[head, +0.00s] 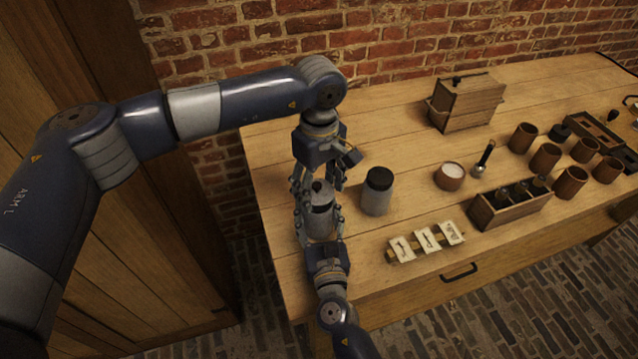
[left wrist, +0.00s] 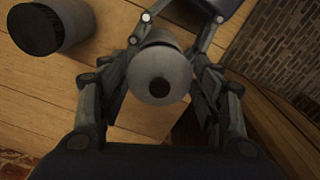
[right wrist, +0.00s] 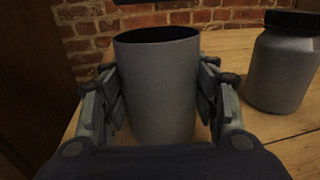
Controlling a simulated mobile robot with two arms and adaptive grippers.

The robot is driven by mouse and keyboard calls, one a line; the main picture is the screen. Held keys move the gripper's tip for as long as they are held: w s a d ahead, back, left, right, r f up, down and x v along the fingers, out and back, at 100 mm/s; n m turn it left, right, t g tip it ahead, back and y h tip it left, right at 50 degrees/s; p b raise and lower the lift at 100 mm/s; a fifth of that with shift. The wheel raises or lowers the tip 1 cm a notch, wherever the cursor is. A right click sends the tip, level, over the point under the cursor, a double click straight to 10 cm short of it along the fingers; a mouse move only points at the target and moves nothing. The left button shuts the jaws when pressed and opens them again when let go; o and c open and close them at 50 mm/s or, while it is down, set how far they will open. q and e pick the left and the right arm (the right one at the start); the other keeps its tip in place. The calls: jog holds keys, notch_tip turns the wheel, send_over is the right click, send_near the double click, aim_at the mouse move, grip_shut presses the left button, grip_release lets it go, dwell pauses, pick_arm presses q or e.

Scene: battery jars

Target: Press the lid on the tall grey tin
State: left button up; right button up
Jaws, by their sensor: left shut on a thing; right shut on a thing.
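The tall grey tin (head: 320,224) stands near the table's left end. In the right wrist view the tin (right wrist: 158,95) is upright, with a dark open mouth. My right gripper (head: 320,234) is shut around its body from the front. My left gripper (head: 318,196) points down from above and is shut on the grey lid (head: 318,196). In the left wrist view the round lid (left wrist: 160,72) has a dark knob and sits between the fingers. The lid is above the tin; its underside and exact alignment are hidden by the fingers.
A grey jar with a black lid (head: 377,191) stands close to the right. Picture cards on a stand (head: 426,240) lie in front of it. Farther right are a white-filled bowl (head: 450,176), a wooden rack (head: 510,206), several brown cups (head: 545,157) and a wooden box (head: 467,103).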

pick_arm(q)
jog(key=shift+f, duration=0.1)
jog(key=shift+f, duration=0.75)
jog(key=shift+f, duration=0.65)
jog(key=o, duration=0.9)
jog(key=shift+c, duration=0.2)
notch_tip(320, 180, up, 12)
